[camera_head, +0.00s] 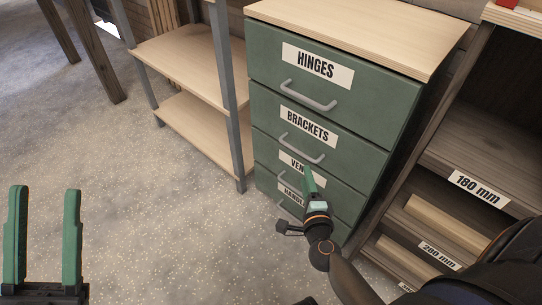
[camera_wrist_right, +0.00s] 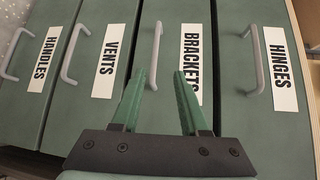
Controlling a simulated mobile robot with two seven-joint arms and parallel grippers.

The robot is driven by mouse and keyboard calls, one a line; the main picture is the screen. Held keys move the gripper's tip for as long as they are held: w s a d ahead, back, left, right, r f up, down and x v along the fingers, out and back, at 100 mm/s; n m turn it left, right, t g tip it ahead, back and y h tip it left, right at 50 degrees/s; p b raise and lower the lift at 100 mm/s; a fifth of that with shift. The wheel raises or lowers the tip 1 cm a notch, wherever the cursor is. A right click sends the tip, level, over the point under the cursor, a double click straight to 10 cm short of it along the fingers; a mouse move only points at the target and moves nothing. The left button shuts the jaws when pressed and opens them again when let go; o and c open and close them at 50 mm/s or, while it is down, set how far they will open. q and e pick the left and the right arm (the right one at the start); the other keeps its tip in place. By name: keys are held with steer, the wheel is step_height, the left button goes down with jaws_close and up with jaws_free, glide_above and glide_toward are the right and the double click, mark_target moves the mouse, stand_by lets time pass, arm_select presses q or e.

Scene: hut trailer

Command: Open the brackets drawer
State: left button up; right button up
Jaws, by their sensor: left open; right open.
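The green brackets drawer (camera_head: 345,145) is second from the top of the cabinet and sits flush with its neighbours. Its grey bar handle (camera_head: 301,148) lies below the BRACKETS label. My right gripper (camera_head: 308,172) is in front of the cabinet, just below that handle in the head view, over the VENTS label. In the right wrist view my right gripper (camera_wrist_right: 160,73) is open, and the brackets handle (camera_wrist_right: 154,55) shows between and beyond its fingertips, nearer the left finger. I cannot tell the remaining distance. My left gripper (camera_head: 44,191) is open and empty over the floor.
The hinges drawer (camera_head: 375,105) is above, and the vents (camera_wrist_right: 100,60) and handles (camera_wrist_right: 38,60) drawers are below, all shut. A wooden shelf (camera_head: 190,55) with metal posts stands left of the cabinet. A dark rack (camera_head: 480,150) stands right.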

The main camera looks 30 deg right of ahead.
mark_target(298, 151)
steer(key=shift+m, duration=0.4)
steer(key=shift+f+b+x, duration=0.2)
steer(key=shift+b+x, duration=0.7)
steer(key=shift+x, duration=2.45)
steer(key=shift+f+b+x, duration=0.2)
steer(key=shift+b+x, duration=0.7)
steer(key=shift+x, duration=2.4)
jaws_close()
steer(key=shift+s, duration=0.1)
